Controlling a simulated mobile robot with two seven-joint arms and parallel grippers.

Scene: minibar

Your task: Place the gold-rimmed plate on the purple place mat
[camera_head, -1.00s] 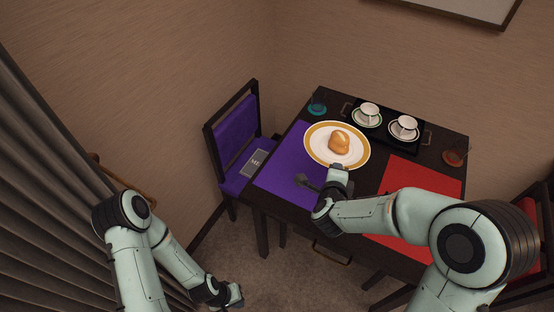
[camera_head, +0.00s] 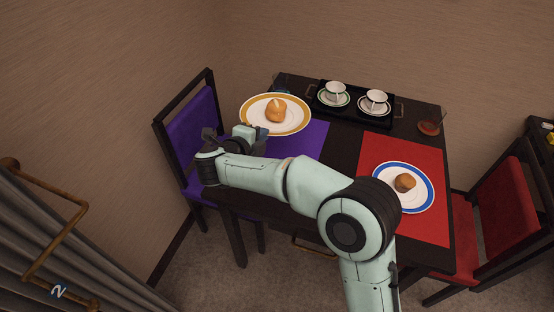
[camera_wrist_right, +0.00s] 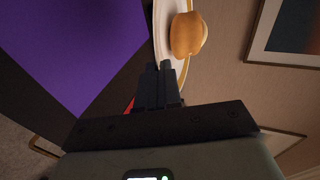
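The gold-rimmed plate (camera_head: 252,112) is white with a wide gold band and carries a bun (camera_head: 276,112). It appears held up over the back left part of the table, overlapping the far edge of the purple place mat (camera_head: 308,142). My right gripper (camera_head: 262,131) is at the plate's near rim. In the right wrist view its fingers (camera_wrist_right: 159,72) are nearly together on the rim of the plate (camera_wrist_right: 161,30). The purple mat (camera_wrist_right: 80,45) lies to the left there. My arm hides part of the mat in the head view. My left gripper is out of view.
A black tray (camera_head: 353,118) with two cups on saucers stands at the back. A blue-rimmed plate (camera_head: 403,205) with a bun lies on the red mat (camera_head: 385,150). An amber glass (camera_head: 430,124) is at right. A teal glass (camera_head: 285,91) is partly hidden behind the gold-rimmed plate.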

